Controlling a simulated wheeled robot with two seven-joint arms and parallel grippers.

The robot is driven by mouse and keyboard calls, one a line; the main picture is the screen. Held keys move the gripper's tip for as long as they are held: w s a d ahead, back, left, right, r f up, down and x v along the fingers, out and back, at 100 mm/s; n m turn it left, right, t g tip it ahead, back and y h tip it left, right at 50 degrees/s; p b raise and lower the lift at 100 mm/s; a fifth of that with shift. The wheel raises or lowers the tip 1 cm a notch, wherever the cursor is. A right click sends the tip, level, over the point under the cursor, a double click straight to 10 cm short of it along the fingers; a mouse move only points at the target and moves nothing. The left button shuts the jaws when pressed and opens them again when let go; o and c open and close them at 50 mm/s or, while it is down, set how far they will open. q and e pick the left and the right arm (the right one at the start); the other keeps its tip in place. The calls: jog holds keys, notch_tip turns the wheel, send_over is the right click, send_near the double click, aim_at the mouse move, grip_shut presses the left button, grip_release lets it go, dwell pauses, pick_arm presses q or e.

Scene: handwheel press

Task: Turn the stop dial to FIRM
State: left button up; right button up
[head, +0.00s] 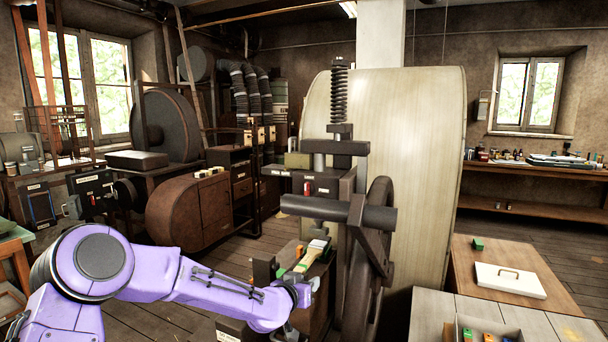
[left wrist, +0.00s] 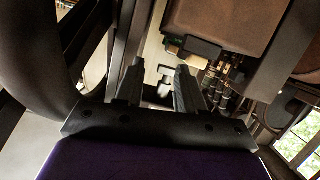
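The handwheel press stands in the middle of the head view, with a dark frame, a coil spring (head: 340,90) on top and a large dark handwheel (head: 378,260) seen nearly edge-on. I cannot make out a stop dial or the word FIRM in either view. My left gripper (head: 304,290) is low beside the press, left of the handwheel, and small in the head view. In the left wrist view its two dark fingers (left wrist: 160,70) stand apart with a gap, and nothing is clearly held between them. My right gripper is not in view.
A pale-headed tool (head: 312,254) and small coloured blocks lie on the press's bed, just beyond my left gripper. A large pale drum (head: 430,170) stands behind the press. At right, a wooden table (head: 480,262) carries a white board (head: 510,279). Open floor lies left of the press.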

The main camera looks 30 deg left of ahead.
aim_at(305, 188)
pick_arm(q)
jog(key=w+a+r+m+t+p, duration=0.1)
jog(key=a+r+t, duration=0.15)
jog(key=r, duration=0.85)
jog(key=w+a+r+t+p, duration=0.1)
jog(key=a+r, duration=0.3)
jog(key=r, duration=0.6)
jog(key=w+p, duration=0.1)
jog(key=w, duration=0.2)
jog(key=w+p, duration=0.1)
jog(key=w, duration=0.2)
jog(key=w+a+p, duration=0.1)
jog(key=w+p, duration=0.1)
jog(key=w, duration=0.2)
jog(key=shift+r, duration=0.25)
jog(key=shift+w+f, duration=0.1)
jog(key=shift+w, duration=0.45)
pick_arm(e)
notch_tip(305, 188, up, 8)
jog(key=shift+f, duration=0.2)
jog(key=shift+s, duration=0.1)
pick_arm(q)
grip_shut()
